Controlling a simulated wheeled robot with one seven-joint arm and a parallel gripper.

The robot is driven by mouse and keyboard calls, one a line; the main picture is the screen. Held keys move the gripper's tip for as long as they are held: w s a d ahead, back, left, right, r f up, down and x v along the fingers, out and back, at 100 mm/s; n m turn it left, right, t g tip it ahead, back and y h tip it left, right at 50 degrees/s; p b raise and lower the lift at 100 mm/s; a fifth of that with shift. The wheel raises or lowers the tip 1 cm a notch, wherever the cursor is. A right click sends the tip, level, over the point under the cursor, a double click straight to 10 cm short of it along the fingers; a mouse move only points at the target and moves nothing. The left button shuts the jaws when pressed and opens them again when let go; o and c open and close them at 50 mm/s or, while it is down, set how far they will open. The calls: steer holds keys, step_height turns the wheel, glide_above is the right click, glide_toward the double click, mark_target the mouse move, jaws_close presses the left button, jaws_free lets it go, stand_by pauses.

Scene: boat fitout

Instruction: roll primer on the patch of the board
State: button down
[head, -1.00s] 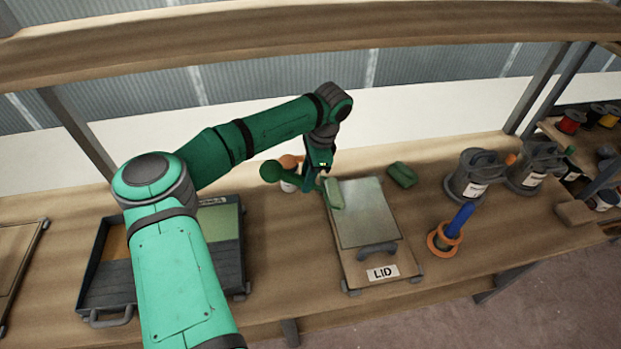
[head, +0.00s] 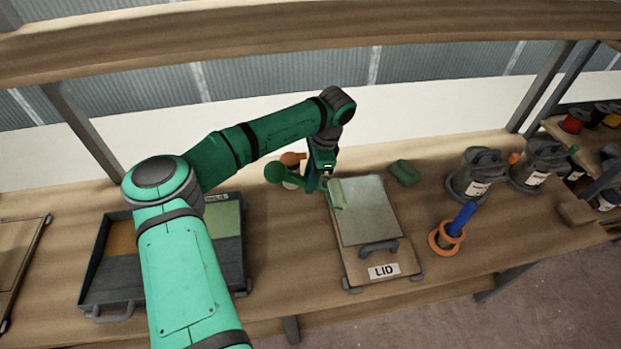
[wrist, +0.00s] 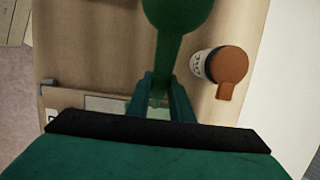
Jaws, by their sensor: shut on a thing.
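The board (head: 352,266) lies on the bench with a grey-green patch (head: 368,215) on its upper face and a "LID" label near its front edge. My gripper (head: 322,180) is at the patch's far left corner. It is shut on the handle of a roller with a pale green sleeve (head: 338,194). The sleeve lies over the patch's left edge; I cannot tell whether it presses on it. In the wrist view my gripper (wrist: 160,105) holds the green handle (wrist: 172,45), whose round end points away. The sleeve is hidden there.
A dark tray (head: 110,296) with orange and green parts stands left, partly behind my arm. A small jar with an orange top (wrist: 230,75) is beside the handle.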

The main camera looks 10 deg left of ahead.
steer(key=shift+f, duration=0.1)
steer(key=shift+d, duration=0.5)
steer(key=shift+w+d, duration=0.25)
steer(key=shift+d, duration=0.6)
steer(key=shift+w+d, duration=0.25)
steer(key=shift+d, duration=0.6)
steer(key=shift+w+d+f, duration=0.1)
steer(key=shift+w+d, duration=0.2)
steer(key=shift+d, duration=0.45)
steer(key=shift+w+d+r, duration=0.1)
steer(key=shift+w+d, duration=0.25)
steer(key=shift+d, duration=0.45)
steer(key=shift+w+d+f, duration=0.1)
steer(key=shift+w+d, duration=0.2)
steer(key=shift+d, duration=0.45)
steer(key=shift+w+d, duration=0.25)
steer(key=shift+d, duration=0.95)
steer(key=shift+w+d, duration=0.25)
steer(key=shift+d, duration=0.9)
steer(key=shift+a, duration=0.1)
